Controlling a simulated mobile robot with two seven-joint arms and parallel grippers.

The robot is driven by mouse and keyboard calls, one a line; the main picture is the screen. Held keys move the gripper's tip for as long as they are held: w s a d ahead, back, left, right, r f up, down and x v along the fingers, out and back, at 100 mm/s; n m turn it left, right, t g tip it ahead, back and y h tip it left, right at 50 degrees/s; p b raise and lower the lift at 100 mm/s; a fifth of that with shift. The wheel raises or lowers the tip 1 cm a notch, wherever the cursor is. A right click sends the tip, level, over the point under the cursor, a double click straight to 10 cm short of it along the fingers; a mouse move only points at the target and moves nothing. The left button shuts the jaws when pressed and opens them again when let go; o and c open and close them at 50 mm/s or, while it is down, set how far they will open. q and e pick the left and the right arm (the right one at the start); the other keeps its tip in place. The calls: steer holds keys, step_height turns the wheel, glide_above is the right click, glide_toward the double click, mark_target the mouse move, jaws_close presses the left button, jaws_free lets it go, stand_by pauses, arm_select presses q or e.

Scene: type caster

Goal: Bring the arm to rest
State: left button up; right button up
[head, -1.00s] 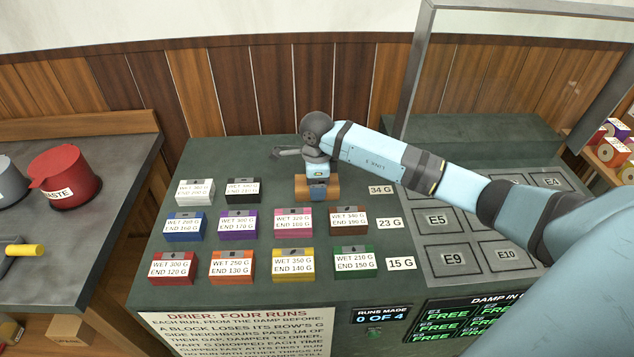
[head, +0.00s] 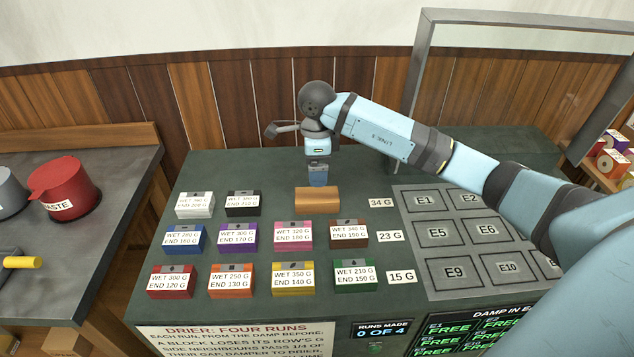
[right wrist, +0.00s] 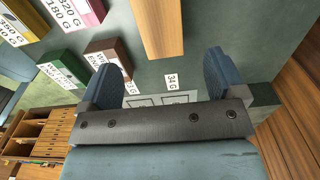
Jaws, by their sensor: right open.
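My right arm (head: 375,130) reaches in from the right over the dark green table. Its gripper (head: 318,177) points down just above and behind a plain wooden block (head: 317,201), apart from it. In the right wrist view the gripper (right wrist: 163,78) is open, with two blue-grey fingers well apart and nothing between them. The wooden block (right wrist: 160,22) shows beyond the fingers there. My left gripper is in neither view.
Several labelled blocks stand in rows in front, such as pink (head: 293,235) and brown (head: 348,233). A tray of marked squares (head: 466,262) lies right, with a framed clear panel (head: 520,35) behind. A red waste pot (head: 64,185) stands left. The back-left table area is clear.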

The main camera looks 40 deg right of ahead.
step_height(320, 180, up, 2)
steer(key=shift+r, duration=0.15)
stand_by(0.4)
